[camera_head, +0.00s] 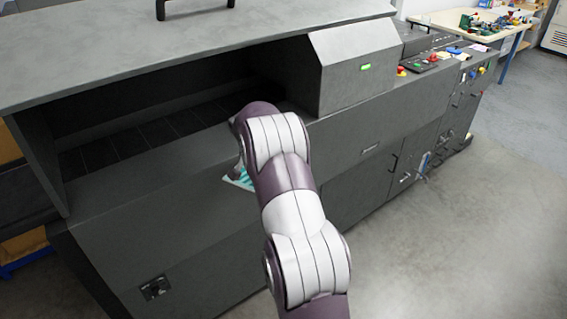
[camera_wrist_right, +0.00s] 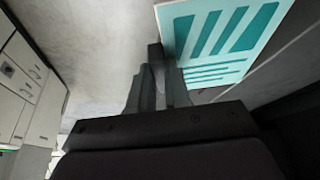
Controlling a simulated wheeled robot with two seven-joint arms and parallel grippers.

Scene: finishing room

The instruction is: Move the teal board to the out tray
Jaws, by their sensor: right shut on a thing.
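The teal board (camera_wrist_right: 222,42) is a flat panel with teal stripes and blocks on a pale ground. My right gripper (camera_wrist_right: 160,65) is shut on the near left edge of the board, and the board reaches out beyond the fingertips. In the head view only a small corner of the board (camera_head: 240,179) shows beside my right arm, in front of the grey machine's long side. The arm hides most of the board and gripper there. My left gripper is in neither view. I cannot make out an out tray in these frames.
A long grey machine (camera_head: 180,215) with an open dark bay (camera_head: 130,140) fills the left and middle. Its hood (camera_head: 360,75) has a green light. A control panel with coloured buttons (camera_head: 425,62) and a cluttered table (camera_head: 480,25) lie beyond. The floor at right (camera_head: 480,220) is clear.

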